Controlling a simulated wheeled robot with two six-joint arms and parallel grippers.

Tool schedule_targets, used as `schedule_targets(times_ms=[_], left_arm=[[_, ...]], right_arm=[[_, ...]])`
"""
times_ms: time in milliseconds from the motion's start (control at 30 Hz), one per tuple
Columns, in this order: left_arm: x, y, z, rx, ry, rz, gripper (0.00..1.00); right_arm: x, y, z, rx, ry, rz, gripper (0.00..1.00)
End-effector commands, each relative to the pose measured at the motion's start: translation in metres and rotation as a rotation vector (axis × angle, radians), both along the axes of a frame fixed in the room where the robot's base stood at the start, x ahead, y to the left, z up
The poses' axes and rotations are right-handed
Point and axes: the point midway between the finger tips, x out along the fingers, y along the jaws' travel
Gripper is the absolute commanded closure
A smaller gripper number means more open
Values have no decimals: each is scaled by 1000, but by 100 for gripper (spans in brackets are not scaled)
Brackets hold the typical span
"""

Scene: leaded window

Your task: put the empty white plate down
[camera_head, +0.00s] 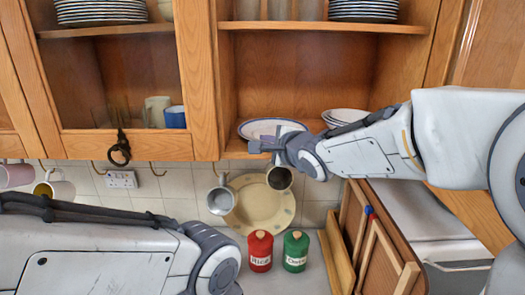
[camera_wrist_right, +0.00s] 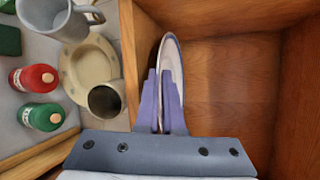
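The empty white plate (camera_head: 262,128) has a blue rim and shows in the head view at the left front of the open cupboard's bottom shelf (camera_head: 318,128). My right gripper (camera_head: 270,145) reaches in from the right and has the plate's near edge between its fingers. In the right wrist view the plate (camera_wrist_right: 171,62) runs nearly edge-on between the close-set fingers of the gripper (camera_wrist_right: 165,88). I cannot tell whether the plate touches the shelf. My left arm enters at the lower left; its gripper is out of view.
White dishes (camera_head: 346,117) stand on the same shelf to the right. A stack of plates (camera_head: 364,9) is on the shelf above. Mugs (camera_head: 221,198) hang beneath the cupboard. Red (camera_head: 260,252) and green (camera_head: 295,252) canisters stand below. The shelf's bare wood (camera_wrist_right: 230,90) shows beside the plate.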

Motion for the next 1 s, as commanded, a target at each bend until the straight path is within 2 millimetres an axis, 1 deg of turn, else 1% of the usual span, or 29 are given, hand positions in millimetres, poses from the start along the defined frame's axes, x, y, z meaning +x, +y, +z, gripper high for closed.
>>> schedule_targets(times_ms=[67, 267, 367, 633, 733, 867, 1000], left_arm=[[0, 0, 2, -1, -1, 0, 100], [0, 0, 1, -1, -1, 0, 100], [0, 0, 1, -1, -1, 0, 100], [0, 0, 1, -1, -1, 0, 100], [0, 0, 3, -1, -1, 0, 100], [0, 0, 3, -1, -1, 0, 100], [0, 0, 8, -1, -1, 0, 100]], right_arm=[[0, 0, 4, 1, -4, 0, 100], [0, 0, 0, 1, -3, 0, 100], [0, 0, -1, -1, 1, -1, 65], [0, 0, -1, -1, 1, -1, 65], [0, 0, 4, 0, 0, 0, 65], [-14, -7, 8, 0, -2, 0, 65], [-39, -19, 18, -1, -3, -1, 65]])
